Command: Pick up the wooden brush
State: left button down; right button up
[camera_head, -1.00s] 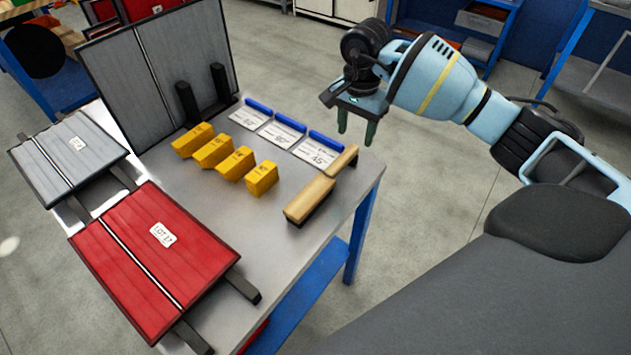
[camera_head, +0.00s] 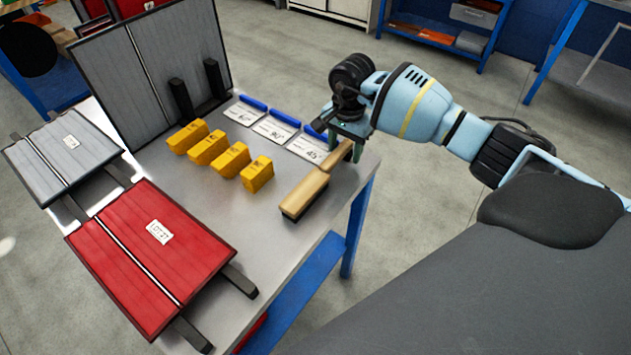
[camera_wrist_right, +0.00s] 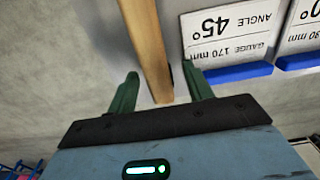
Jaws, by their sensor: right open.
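The wooden brush (camera_head: 305,192) lies on the grey table near its right edge. It has a wide wooden block with a dark underside and a narrower handle pointing to the back right. My right gripper (camera_head: 345,145) is at the far end of the handle, pointing down, and partly hides it. In the right wrist view the brush handle (camera_wrist_right: 147,45) runs between the two green fingers of the open right gripper (camera_wrist_right: 160,75). A gap shows beside the left finger; the right finger is close to the handle, and contact cannot be told. My left gripper is not in view.
Angle cards with blue holders (camera_head: 277,130) stand just left of the gripper. Several yellow blocks (camera_head: 231,160) sit left of the brush. A red panel (camera_head: 150,255) and grey panels (camera_head: 155,75) fill the left side. The table's right edge is close to the brush.

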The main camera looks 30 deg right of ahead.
jog(key=shift+c, duration=0.4)
grip_shut()
